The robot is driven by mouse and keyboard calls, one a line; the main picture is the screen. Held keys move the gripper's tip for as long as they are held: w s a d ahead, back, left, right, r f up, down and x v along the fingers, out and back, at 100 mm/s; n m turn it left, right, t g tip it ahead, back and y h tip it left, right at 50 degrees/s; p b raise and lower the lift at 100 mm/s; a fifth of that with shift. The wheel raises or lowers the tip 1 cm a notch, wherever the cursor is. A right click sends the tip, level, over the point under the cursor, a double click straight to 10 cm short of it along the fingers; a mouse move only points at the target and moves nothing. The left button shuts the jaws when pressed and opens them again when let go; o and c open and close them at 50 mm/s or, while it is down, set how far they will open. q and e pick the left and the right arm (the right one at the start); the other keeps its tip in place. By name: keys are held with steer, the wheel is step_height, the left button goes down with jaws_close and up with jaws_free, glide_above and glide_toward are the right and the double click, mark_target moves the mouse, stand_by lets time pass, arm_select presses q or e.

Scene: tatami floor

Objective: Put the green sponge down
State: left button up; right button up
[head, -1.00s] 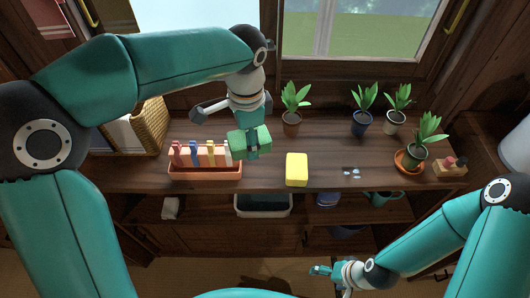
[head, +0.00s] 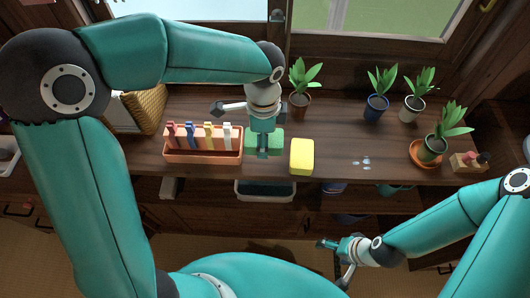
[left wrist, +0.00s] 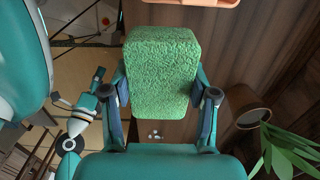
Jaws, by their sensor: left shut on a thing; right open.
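The green sponge (head: 275,138) is in my left gripper (head: 264,148), above or on the wooden counter (head: 335,170); I cannot tell if it touches. It is between the orange rack and the yellow sponge (head: 302,157), apart from both. In the left wrist view the green sponge (left wrist: 162,70) fills the space between the two fingers of the left gripper (left wrist: 162,98), which press on its sides. My right gripper (head: 334,258) is open and empty, low in front of the counter.
An orange rack (head: 203,156) with several coloured pegs stands left of the green sponge. Potted plants (head: 376,106) line the back and right. A small wooden block (head: 468,163) is at the far right. The counter right of the yellow sponge is mostly clear, with small pale spots (head: 362,163).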

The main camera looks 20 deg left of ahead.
arm_select(q)
steer(key=shift+f, duration=3.2)
steer(key=shift+f, duration=0.15)
steer(key=o, duration=1.2)
steer(key=shift+r, duration=0.25)
step_height(320, 180, up, 12)
steer(key=shift+f, duration=0.1)
